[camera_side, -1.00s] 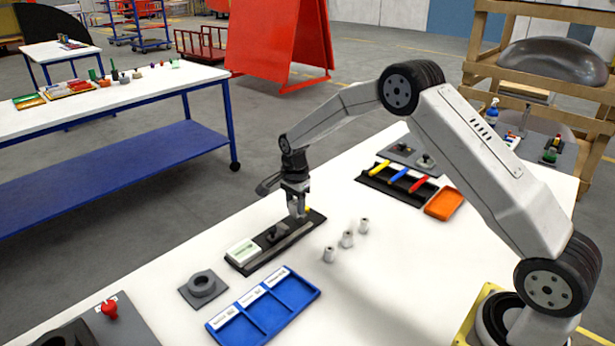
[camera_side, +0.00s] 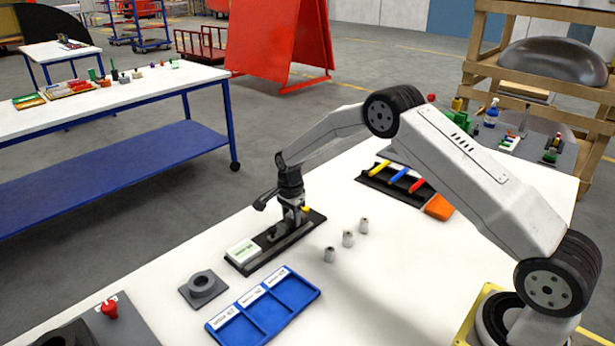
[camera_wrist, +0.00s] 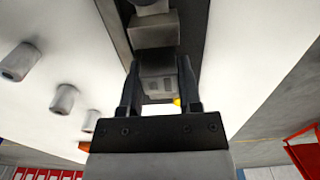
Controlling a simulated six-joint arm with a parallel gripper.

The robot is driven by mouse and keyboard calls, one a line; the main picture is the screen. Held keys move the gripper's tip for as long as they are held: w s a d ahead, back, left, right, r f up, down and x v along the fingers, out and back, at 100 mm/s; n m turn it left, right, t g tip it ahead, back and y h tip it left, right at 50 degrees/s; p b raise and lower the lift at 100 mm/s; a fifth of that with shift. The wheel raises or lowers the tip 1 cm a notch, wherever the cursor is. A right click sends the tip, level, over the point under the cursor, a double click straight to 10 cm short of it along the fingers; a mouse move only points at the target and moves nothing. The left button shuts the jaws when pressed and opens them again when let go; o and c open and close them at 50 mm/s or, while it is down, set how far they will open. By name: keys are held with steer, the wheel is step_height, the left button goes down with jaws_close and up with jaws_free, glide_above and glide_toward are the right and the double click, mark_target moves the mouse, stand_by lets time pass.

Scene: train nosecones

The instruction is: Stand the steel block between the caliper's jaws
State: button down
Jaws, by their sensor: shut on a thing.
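My gripper (camera_side: 292,212) is low over the right part of the dark caliper tray (camera_side: 316,222). In the wrist view, its two fingers (camera_wrist: 159,88) are closed on the sides of a grey block (camera_wrist: 158,72), which looks like the steel block. A dark grey caliper part (camera_side: 274,233) stands on the tray just left of my gripper. In the wrist view, a blocky grey piece (camera_wrist: 154,32) lies just ahead of the held block. The fingers hide the held block's lower end, and I cannot tell whether it touches the caliper.
A white labelled box (camera_side: 243,251) sits on the tray's left end. Several small grey cylinders (camera_side: 347,239) stand to the right.

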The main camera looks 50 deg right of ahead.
mark_target(292, 217)
steer(key=shift+f, duration=0.15)
steer(key=shift+c, duration=1.4)
jaws_free()
step_height(292, 217, up, 12)
steer(key=s+a+n+t, duration=0.1)
steer(key=s+a+n, duration=0.2)
steer(key=s+n, duration=0.6)
steer(key=s+a+n+t, duration=0.1)
steer(key=s+a+n, duration=0.3)
steer(key=s+n, duration=0.5)
steer(key=s, duration=1)
steer(key=shift+s+r+t, duration=0.2)
steer(key=shift+r+t, duration=0.1)
steer(key=shift+r, duration=0.1)
